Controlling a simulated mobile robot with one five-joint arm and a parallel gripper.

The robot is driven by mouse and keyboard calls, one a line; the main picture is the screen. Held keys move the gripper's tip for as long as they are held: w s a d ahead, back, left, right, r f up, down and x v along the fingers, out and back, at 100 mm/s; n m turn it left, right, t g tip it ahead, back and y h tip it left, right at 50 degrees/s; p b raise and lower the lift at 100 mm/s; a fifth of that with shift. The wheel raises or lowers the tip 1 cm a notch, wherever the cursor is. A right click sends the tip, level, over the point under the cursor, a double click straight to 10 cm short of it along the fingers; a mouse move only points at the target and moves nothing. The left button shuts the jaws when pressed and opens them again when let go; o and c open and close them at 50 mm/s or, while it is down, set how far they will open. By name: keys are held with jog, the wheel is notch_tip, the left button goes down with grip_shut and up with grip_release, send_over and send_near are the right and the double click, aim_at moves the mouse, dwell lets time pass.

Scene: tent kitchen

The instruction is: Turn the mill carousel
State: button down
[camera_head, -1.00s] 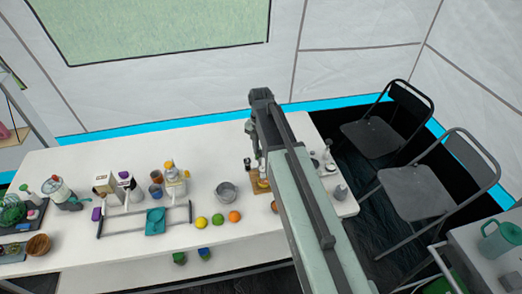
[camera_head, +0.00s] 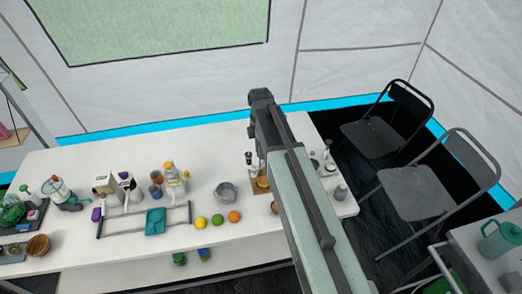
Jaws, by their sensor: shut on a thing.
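The mill carousel (camera_head: 249,163) stands on the right part of the white table, with dark-topped mills showing at its left side. My own arm hides its right side. My gripper (camera_head: 258,152) hangs down from the arm's far end at the carousel, mostly hidden behind the arm. It is shut on a part of the carousel; which part is too small and covered to tell.
Small bottles (camera_head: 340,192) stand right of my arm. Dark chairs (camera_head: 424,192) stand beyond the table's right end.

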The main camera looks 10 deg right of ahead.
jog(key=m, duration=1.3)
jog(key=shift+m, duration=0.3)
jog(key=m, duration=1.4)
dwell(0.3)
jog(key=c, duration=1.2)
grip_release()
